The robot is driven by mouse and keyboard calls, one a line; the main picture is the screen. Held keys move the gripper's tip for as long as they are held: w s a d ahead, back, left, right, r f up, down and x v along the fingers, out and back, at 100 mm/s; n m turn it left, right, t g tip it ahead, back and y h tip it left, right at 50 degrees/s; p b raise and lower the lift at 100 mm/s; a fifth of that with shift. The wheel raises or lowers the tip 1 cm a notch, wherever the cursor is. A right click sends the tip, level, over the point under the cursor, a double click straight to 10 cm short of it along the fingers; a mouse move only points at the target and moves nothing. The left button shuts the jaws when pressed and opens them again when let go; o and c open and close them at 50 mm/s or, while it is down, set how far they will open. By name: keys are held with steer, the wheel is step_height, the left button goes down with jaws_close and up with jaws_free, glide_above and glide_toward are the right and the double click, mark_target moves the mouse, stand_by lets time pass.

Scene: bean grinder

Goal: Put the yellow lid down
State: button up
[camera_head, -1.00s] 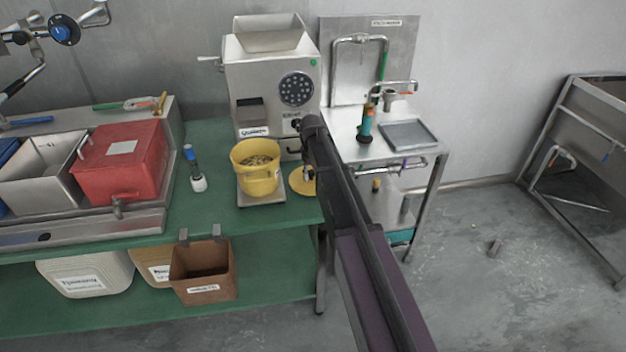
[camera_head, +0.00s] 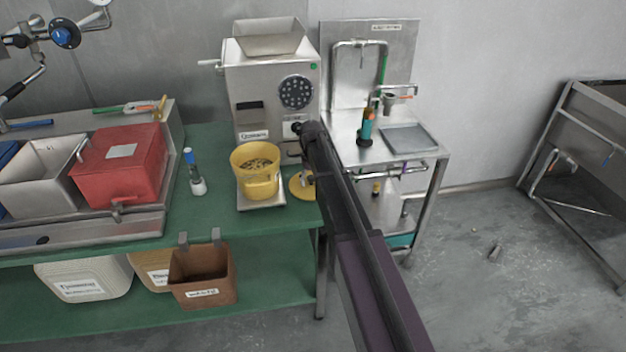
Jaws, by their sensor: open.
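The yellow lid (camera_head: 298,189) lies at the right end of the green bench, just right of the yellow pot, partly hidden behind my arm. It looks flat on the bench top, though its contact with the surface is hard to make out. My gripper (camera_head: 307,176) is open right above the lid, small and mostly covered by my dark arm. The yellow pot (camera_head: 256,184) stands uncovered on a metal scale (camera_head: 262,205) and holds beans or similar bits.
A steel grinder (camera_head: 270,85) stands behind the pot. A red box (camera_head: 120,172) and a blue-topped bottle (camera_head: 194,172) are to the left. A brown bin (camera_head: 203,275) hangs on the bench front. A steel sink table (camera_head: 400,165) stands to the right.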

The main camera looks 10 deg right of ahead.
mark_target(312, 178)
steer(key=shift+r, duration=0.15)
step_height(312, 178, up, 12)
steer(key=p, duration=1.2)
stand_by(0.8)
steer(key=s+m, duration=0.3)
steer(key=s, duration=2.6)
steer(key=shift+d, duration=0.2)
